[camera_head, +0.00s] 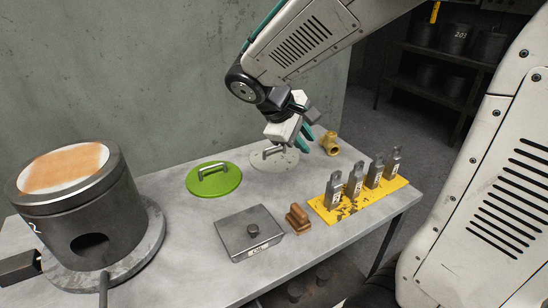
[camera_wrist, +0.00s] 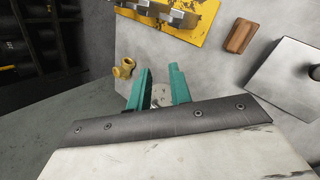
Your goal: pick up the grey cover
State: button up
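I cannot tell whether the fingers touch the handle.
A green cover (camera_head: 204,186) lies to the left. A metal box (camera_head: 245,243), a brown block (camera_head: 298,218), and a yellow plate (camera_head: 361,202) with several metal tools stand in front. A brass fitting (camera_head: 331,146) sits to the right. A dark furnace (camera_head: 85,215) stands at left.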

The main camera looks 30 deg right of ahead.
jog(key=w+f+n+t+h, duration=0.25)
jog(key=w+f+n, duration=0.3)
jog(key=w, duration=0.65)
jog(key=n+t+h, duration=0.1)
jog(key=n+h, duration=0.1)
jog(key=n, duration=0.1)
send_near(273, 147)
jog(key=d, duration=0.1)
jog(key=d+f, duration=0.1)
jog(key=shift+s+d+f+y, duration=0.1)
jog(key=shift+d+y, duration=0.15)
jog(key=shift+d, duration=0.15)
jog(key=shift+w+d+f+n+t, duration=0.1)
jog(key=shift+w+f+n+t, duration=0.15)
jog(key=shift+w, duration=0.05)
jog(key=x, duration=0.7)
jog(key=shift+w+d+f, duration=0.1)
jog(key=shift+w+d, duration=0.1)
grip_shut()
